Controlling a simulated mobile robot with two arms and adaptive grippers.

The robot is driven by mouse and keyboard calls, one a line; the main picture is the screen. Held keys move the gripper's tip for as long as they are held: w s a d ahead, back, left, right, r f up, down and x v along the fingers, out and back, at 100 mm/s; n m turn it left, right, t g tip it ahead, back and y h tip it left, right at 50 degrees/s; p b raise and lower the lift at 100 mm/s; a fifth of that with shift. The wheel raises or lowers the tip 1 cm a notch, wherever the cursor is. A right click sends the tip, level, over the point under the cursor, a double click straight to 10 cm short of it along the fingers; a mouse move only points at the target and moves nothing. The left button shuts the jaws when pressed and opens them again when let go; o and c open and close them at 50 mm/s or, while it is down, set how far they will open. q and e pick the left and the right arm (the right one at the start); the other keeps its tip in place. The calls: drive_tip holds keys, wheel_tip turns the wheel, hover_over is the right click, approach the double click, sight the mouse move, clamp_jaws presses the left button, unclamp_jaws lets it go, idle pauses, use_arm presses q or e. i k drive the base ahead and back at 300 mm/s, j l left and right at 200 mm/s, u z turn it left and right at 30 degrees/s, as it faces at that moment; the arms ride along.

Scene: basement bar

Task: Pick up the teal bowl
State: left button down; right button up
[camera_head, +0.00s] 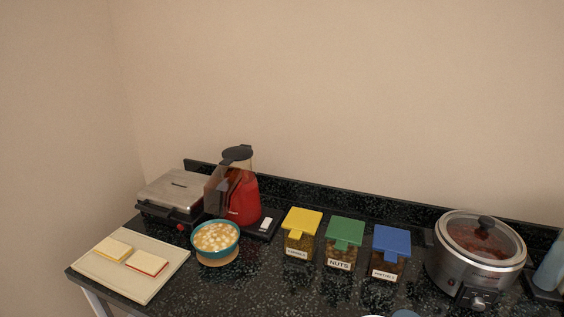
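The teal bowl (233,251) stands upright on a round wooden coaster (219,262) on the dark speckled counter. It is filled with pale, roundish pieces. It sits left of the middle of the head view, just in front of the red machine. Neither of my grippers shows in this view. Nothing visible touches the bowl apart from the coaster and its contents.
A tray (88,266) with two sandwich-like pieces lies left of the bowl. Jars with yellow (303,219), green (345,232) and blue lids (392,240) and a slow cooker (452,272) stand right.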

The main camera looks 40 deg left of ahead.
sight(216, 239)
drive_tip(key=u, duration=1.7)
drive_tip(key=j, duration=0.3)
drive_tip(key=i+z, duration=0.05)
